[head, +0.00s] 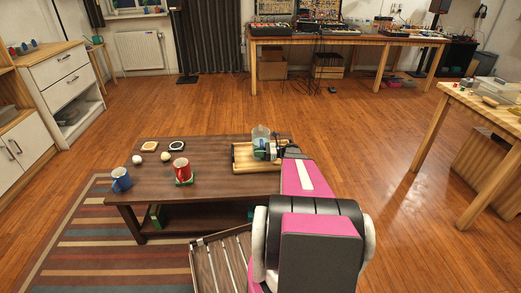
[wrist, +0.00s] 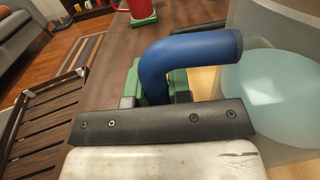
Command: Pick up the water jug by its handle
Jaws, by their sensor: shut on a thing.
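The water jug (head: 260,133) is a pale, translucent vessel above the wooden tray (head: 243,165) at the right end of the dark coffee table (head: 213,148). In the wrist view the jug (wrist: 275,85) fills the right side, with its blue handle (wrist: 190,52) bending toward my gripper. My gripper (wrist: 158,85) is shut on the handle's lower part, between its green finger pads. In the head view my gripper (head: 272,150) is at the jug's right side, partly hidden by my arm. I cannot tell whether the jug's base touches the tray.
A red mug (head: 181,168) stands on a green coaster left of the tray. A blue mug (head: 121,180) is at the table's left end. Two pale balls and two coasters lie behind them. A slatted wooden piece (head: 222,262) is near my base. Open floor lies beyond the table.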

